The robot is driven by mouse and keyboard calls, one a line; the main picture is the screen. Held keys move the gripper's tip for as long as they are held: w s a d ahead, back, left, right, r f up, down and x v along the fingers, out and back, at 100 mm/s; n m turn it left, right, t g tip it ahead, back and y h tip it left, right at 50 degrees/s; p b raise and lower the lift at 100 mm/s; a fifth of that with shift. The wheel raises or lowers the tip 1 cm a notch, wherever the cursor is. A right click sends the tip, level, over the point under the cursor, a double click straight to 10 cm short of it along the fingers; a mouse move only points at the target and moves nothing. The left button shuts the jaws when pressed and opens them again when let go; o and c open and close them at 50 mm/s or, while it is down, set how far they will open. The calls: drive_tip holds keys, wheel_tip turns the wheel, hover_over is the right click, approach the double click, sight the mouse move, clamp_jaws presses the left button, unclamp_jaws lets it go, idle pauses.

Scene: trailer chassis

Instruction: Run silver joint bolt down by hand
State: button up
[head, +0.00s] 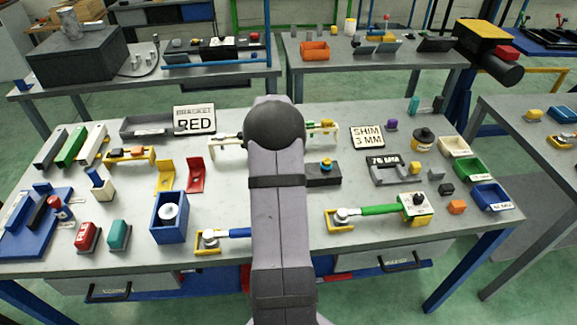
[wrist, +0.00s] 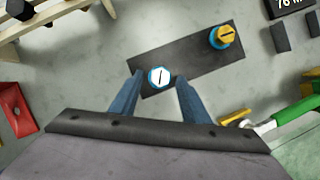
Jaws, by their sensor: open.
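The silver joint bolt (wrist: 159,76) shows in the wrist view as a pale hex head with a dark line across it and a blue ring around it. It is at the near-left end of a dark block (wrist: 185,62). My gripper (wrist: 160,80) is open, with one blue finger on each side of the bolt and gaps visible between. I cannot tell how high the bolt stands. A yellow-headed bolt (wrist: 222,36) with a blue ring is at the block's other end. In the head view the yellow bolt (head: 326,163) and block (head: 325,179) show; my arm hides the silver bolt and gripper.
A cream frame (head: 226,143) lies behind my arm. Red (head: 195,175) and yellow (head: 164,175) brackets stand to the left. A blue-handled part (head: 238,233) and a green-handled part (head: 380,210) lie near the front.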

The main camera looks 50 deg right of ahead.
drive_tip(key=shift+d+f, duration=0.15)
drive_tip(key=shift+f, duration=0.2)
drive_tip(key=c, duration=1.1)
drive_tip(key=shift+o, duration=0.2)
